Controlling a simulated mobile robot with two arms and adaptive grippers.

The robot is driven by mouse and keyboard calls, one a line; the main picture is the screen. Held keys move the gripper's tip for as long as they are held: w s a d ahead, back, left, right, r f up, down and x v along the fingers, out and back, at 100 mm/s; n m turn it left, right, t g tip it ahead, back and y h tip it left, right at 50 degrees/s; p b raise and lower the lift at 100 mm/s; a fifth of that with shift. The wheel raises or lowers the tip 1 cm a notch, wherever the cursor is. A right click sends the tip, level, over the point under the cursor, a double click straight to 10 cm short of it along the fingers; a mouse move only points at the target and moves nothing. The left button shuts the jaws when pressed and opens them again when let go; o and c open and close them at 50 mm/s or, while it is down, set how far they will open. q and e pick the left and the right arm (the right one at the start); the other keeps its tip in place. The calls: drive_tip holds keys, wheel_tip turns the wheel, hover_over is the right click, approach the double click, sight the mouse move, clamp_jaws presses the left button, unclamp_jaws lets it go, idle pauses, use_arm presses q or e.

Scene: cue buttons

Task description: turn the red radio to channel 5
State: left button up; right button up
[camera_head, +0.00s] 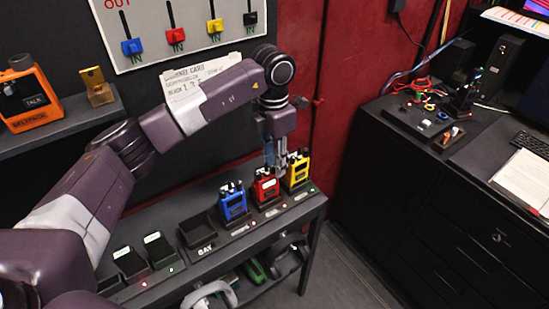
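The red radio (264,190) stands upright in a charging slot on the dark bench (219,261), between the blue radio (233,205) and the yellow radio (298,171). My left gripper (276,168) points down at the top of the red radio, at its knobs. Its fingers overlap the radio's top right side in the picture; I cannot tell whether they touch it, or how far apart they are. The channel setting is too small to read. My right gripper is not in view.
An empty bay (197,230) and dark chargers (129,261) are left of the blue radio. A white board (187,19) with coloured switches hangs on the wall. A cluttered desk (420,190) stands right.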

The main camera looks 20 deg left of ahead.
use_arm(q)
drive_tip(key=shift+s, duration=0.1)
clamp_jaws()
drive_tip(key=shift+f+m+b, duration=0.15)
drive_tip(key=shift+m+b, duration=0.25)
drive_tip(key=shift+b, duration=0.2)
drive_tip(key=shift+m+b, duration=0.95)
drive_tip(key=shift+m, duration=0.05)
drive_tip(key=shift+m+b, duration=0.55)
drive_tip(key=shift+m, duration=0.55)
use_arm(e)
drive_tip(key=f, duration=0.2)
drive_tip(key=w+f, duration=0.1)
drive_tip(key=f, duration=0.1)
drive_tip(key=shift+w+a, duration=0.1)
use_arm(q)
unclamp_jaws()
drive_tip(key=shift+r, duration=0.2)
